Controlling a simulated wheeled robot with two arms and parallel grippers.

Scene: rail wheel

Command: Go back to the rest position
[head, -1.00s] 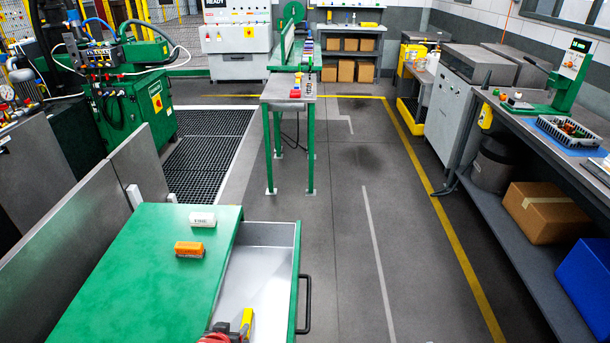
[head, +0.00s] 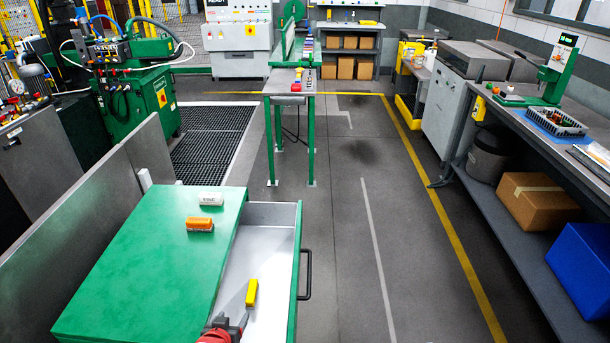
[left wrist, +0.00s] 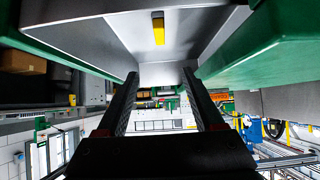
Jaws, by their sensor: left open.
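My left gripper (head: 226,326) is at the bottom edge of the head view, over the near part of the open drawer (head: 262,237). Its two fingers are apart with nothing between them, as the left wrist view (left wrist: 160,80) shows. A yellow block (head: 251,292) lies on the bare drawer floor, a little beyond the fingertips and apart from them. It also shows in the left wrist view (left wrist: 158,30). My right gripper is not in view.
An orange block (head: 200,224) and a white block (head: 211,199) sit on the green cabinet top (head: 130,270). The drawer handle (head: 305,275) sticks out to the right. Grey panels (head: 110,195) stand left. The floor on the right is clear up to the workbench.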

